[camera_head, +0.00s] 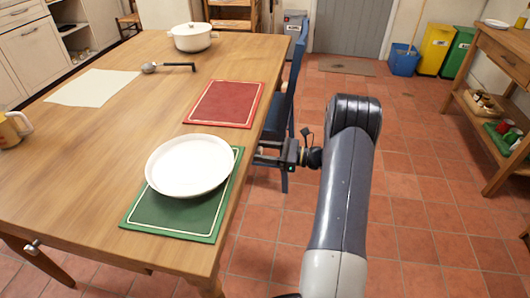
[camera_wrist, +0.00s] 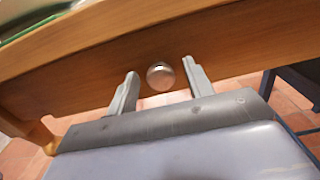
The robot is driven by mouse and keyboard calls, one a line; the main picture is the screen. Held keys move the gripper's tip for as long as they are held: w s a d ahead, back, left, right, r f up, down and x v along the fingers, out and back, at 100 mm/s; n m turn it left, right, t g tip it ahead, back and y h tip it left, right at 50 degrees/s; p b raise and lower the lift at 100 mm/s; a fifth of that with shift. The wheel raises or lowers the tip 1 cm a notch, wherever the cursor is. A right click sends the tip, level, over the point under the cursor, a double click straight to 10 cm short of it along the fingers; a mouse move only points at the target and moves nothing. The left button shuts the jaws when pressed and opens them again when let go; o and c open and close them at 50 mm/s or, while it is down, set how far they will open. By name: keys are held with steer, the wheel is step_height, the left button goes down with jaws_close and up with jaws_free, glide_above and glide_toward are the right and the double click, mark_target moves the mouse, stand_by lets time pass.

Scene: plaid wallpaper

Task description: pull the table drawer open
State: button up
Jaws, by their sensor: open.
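The wooden table (camera_head: 95,190) fills the left of the head view. In the wrist view its side shows a plain wooden front (camera_wrist: 90,68) with a round metal knob (camera_wrist: 160,76). My gripper (camera_head: 262,152) is at the table's right side, its fingertips near the edge. In the wrist view my gripper (camera_wrist: 160,71) is open, with one finger on each side of the knob and a visible gap to both. The drawer's seams cannot be made out, and its front is hidden in the head view. Another knob (camera_head: 33,246) shows on the table's near side.
A white plate (camera_head: 188,165) lies on a green placemat (camera_head: 175,217) near the table's right edge. A red placemat (camera_head: 225,103) lies beyond it. A blue chair (camera_head: 280,115) stands close behind my gripper. The tiled floor (camera_head: 420,200) to the right is clear.

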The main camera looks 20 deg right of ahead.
steer(key=shift+c, duration=0.2)
jaws_close()
stand_by(0.4)
